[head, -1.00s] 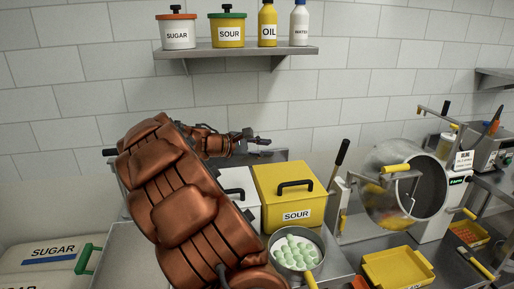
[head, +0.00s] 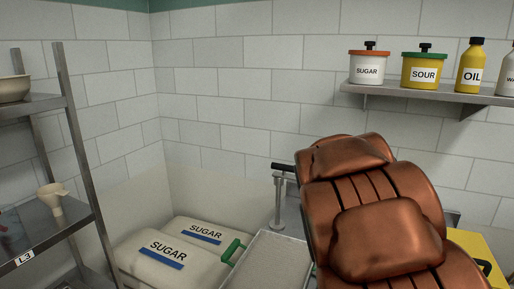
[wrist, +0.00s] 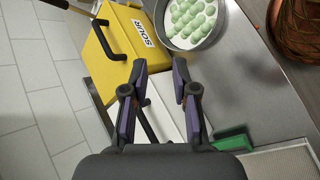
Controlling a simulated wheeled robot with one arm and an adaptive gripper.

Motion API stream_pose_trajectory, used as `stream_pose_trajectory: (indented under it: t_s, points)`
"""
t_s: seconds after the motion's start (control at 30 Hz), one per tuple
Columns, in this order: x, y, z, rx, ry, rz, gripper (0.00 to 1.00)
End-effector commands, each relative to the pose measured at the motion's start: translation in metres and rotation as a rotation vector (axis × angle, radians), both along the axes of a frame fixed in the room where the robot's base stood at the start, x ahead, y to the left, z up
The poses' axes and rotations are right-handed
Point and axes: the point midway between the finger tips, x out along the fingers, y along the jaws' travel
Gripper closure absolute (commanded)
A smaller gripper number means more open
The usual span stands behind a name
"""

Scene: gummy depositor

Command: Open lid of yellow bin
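The yellow bin (wrist: 115,55) labelled SOUR is in the upper left of the wrist view, with a black handle (wrist: 104,40) on its yellow lid. The lid appears closed. In the head view only a part of the yellow bin (head: 497,243) shows at the right edge, mostly hidden behind my copper-coloured arm. My gripper (wrist: 160,70) is open and empty in the wrist view. In the picture its fingertips are to the right of the bin's handle and clear of it, above the white bin (wrist: 160,122) beside the yellow one.
A pan of pale green pieces (wrist: 222,30) sits by the yellow bin. A green scoop handle (wrist: 232,138) lies near my gripper. A metal rack (head: 80,150), sugar sacks (head: 165,262) and a wall shelf (head: 425,94) with labelled containers surround the area.

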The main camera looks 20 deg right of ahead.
Motion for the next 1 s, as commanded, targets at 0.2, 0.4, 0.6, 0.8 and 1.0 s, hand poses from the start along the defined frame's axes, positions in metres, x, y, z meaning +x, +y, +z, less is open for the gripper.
stream_pose_trajectory:
  t_s: [0.2, 0.4, 0.6, 0.8, 1.0]
  points:
    - [-0.027, 0.084, -0.029, 0.181, -0.126, -0.039, 0.72]
    - [-0.055, 0.163, -0.052, 0.359, -0.205, -0.068, 0.72]
    - [-0.089, 0.237, -0.070, 0.532, -0.239, -0.090, 0.72]
    - [-0.116, 0.281, -0.079, 0.639, -0.239, -0.103, 0.72]
    - [-0.123, 0.292, -0.080, 0.667, -0.240, -0.109, 0.90]
